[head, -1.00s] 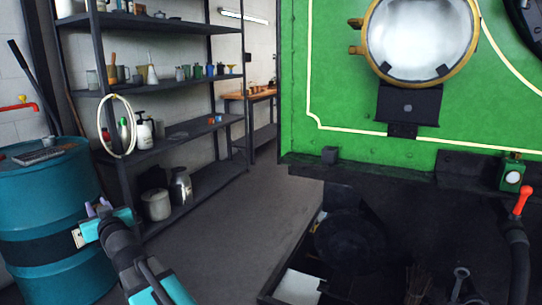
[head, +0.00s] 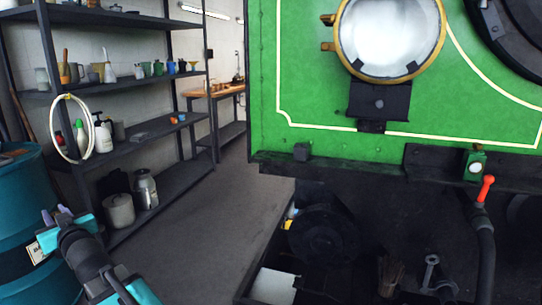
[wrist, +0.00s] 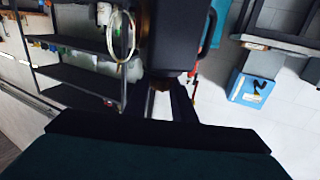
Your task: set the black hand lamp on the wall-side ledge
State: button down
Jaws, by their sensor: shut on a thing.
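My gripper (head: 57,214) is at the lower left of the head view, in front of the teal drum and low shelves. In the wrist view my gripper (wrist: 161,102) is shut on a boxy black thing, which I take to be the black hand lamp (wrist: 180,38). The head view does not show the lamp clearly. A dark ledge (head: 275,164) runs along the bottom of the green tram front, well to the right of my gripper.
A teal drum (head: 22,195) stands at the left edge. A dark shelf rack (head: 150,130) holds bottles and cans, with a pale hoop (head: 62,150) hanging from it. A big round headlamp (head: 388,38) is on the tram front. The floor (head: 195,230) between rack and tram is clear.

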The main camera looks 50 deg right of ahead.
jog(key=s+d+r+m+g+h+p, duration=0.1)
jog(key=s+d+r+m+h+p, duration=0.15)
jog(key=d, duration=0.85)
jog(key=s+d+r+m+h+p, duration=0.15)
jog(key=d+r+p, duration=0.25)
jog(key=d, duration=0.6)
jog(key=s+d+r+m+g+h+p, duration=0.1)
jog(key=s+d+r+h+p, duration=0.25)
jog(key=d, duration=0.75)
jog(key=s+d+r+m+g+h+p, duration=0.1)
jog(key=s+d+r+h+p, duration=0.1)
jog(key=s+d, duration=0.5)
jog(key=s+d+r+m+g+h+p, duration=0.2)
jog(key=s+d+p, duration=0.3)
jog(key=d, duration=0.6)
jog(key=s+d+r+m+g+h+p, duration=0.2)
jog(key=s+d+r+p, duration=0.1)
jog(key=s+d, duration=0.5)
jog(key=shift+s+d+r+p, duration=0.3)
jog(key=shift+d+r, duration=0.25)
jog(key=shift+r, duration=0.25)
